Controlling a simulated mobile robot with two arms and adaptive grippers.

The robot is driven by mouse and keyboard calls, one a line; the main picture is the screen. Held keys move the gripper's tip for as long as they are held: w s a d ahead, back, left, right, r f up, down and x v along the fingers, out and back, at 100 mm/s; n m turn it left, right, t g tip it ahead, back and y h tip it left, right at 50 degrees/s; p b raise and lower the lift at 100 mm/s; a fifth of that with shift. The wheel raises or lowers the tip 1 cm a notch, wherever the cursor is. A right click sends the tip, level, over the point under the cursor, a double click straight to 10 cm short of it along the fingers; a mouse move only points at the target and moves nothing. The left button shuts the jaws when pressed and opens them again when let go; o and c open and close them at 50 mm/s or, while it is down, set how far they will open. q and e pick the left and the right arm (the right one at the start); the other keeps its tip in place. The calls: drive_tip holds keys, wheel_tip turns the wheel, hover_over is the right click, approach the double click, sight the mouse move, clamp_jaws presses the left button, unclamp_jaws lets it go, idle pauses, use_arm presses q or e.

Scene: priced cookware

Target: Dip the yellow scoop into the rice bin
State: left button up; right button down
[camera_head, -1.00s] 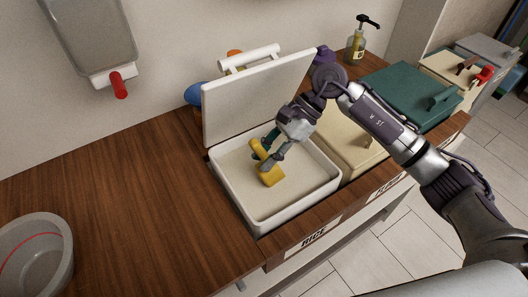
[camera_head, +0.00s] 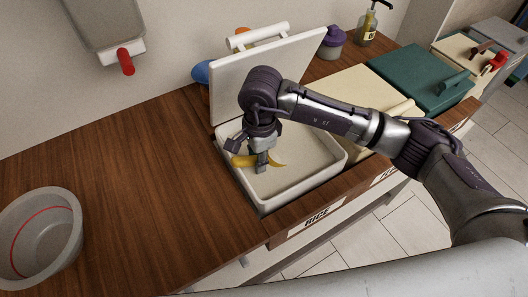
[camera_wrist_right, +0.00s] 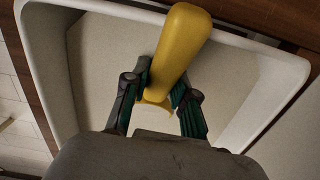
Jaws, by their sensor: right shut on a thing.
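The white rice bin (camera_head: 318,181) is set in the wooden counter with its lid (camera_head: 240,85) standing open at the back. Pale contents cover its inside. My right gripper (camera_head: 261,166) points down into the bin's left part and is shut on the yellow scoop (camera_head: 241,161). In the right wrist view, the scoop's thick handle (camera_wrist_right: 182,42) runs up between the two fingers (camera_wrist_right: 160,100); most of its bowl is hidden. In the head view, the scoop lies sideways, low inside the bin. Whether it touches the contents is unclear. My left gripper is out of view.
A cream-lidded bin (camera_head: 345,92) and a green-lidded bin (camera_head: 415,75) sit to the right. A grey bowl with a red line (camera_head: 45,235) stands at far left. A dispenser with a red spout (camera_head: 125,62) hangs above. The counter's left middle is clear.

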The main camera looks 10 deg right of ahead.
sight(253, 157)
drive_tip(key=shift+s+a+r+t+h, duration=0.2)
drive_tip(key=shift+a+t+h, duration=0.25)
drive_tip(key=shift+h, duration=0.45)
drive_tip(key=h, duration=0.1)
drive_tip(key=r+t+h+b, duration=0.1)
drive_tip(key=h, duration=0.1)
drive_tip(key=shift+a+r, duration=0.1)
drive_tip(key=shift+r, duration=0.05)
drive_tip(key=shift+w+r+p, duration=0.1)
drive_tip(key=shift+r+p, duration=0.4)
drive_tip(key=shift+r, duration=0.45)
drive_tip(key=shift+r+p, duration=1.3)
drive_tip(key=shift+r, duration=1.5)
drive_tip(key=shift+d, duration=0.2)
drive_tip(key=shift+w+d+n, duration=0.15)
drive_tip(key=shift+d+n, duration=0.25)
drive_tip(key=shift+d, duration=0.1)
drive_tip(key=d+r+n+t+y+p, duration=0.1)
drive_tip(key=d+r+n+t+y, duration=0.2)
drive_tip(key=d+n, duration=1)
drive_tip(key=shift+s+d+r+n+y, duration=0.3)
drive_tip(key=shift+s+d+r+y, duration=0.1)
drive_tip(key=shift+d+r+y, duration=0.25)
